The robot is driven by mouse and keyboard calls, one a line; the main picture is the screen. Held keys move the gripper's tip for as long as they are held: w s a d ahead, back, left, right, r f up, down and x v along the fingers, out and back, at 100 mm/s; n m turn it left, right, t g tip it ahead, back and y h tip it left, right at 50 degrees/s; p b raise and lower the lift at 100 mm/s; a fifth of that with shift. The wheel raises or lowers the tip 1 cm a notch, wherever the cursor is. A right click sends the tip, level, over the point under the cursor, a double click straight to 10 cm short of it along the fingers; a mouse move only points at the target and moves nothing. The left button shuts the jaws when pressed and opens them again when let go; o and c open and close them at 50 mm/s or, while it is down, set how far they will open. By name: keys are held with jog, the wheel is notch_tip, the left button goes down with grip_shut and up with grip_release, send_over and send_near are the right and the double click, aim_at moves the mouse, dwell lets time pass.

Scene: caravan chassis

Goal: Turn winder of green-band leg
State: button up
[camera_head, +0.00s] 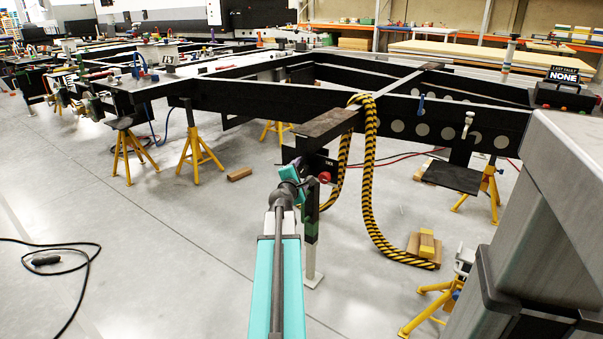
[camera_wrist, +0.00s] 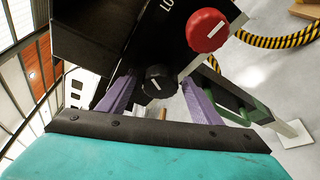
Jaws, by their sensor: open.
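The green-band leg (camera_head: 311,220) stands upright under the front of the black chassis, its grey foot on the floor. In the wrist view the leg (camera_wrist: 236,98) runs slantwise behind the right finger. My gripper (camera_wrist: 160,88) is open, with purple fingers apart on either side of a black knob (camera_wrist: 160,79) with a white mark. I cannot tell whether they touch it. A red knob (camera_wrist: 206,30) with a white mark sits up and right of it, beside a black panel. I cannot tell which part is the winder. In the head view my gripper (camera_head: 300,184) is partly hidden by my arm.
A yellow-black striped rope (camera_head: 370,190) hangs from the chassis beam (camera_head: 330,125) to the floor, right of the leg. Yellow stands (camera_head: 197,155) support the frame. A grey post (camera_head: 520,220) fills the right. Floor at left is mostly clear, except for a black cable (camera_head: 70,270).

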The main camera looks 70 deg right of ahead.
jog(key=a+r+p, duration=0.1)
jog(key=a, duration=0.6)
jog(key=shift+s, duration=0.4)
jog(key=shift+r, duration=0.1)
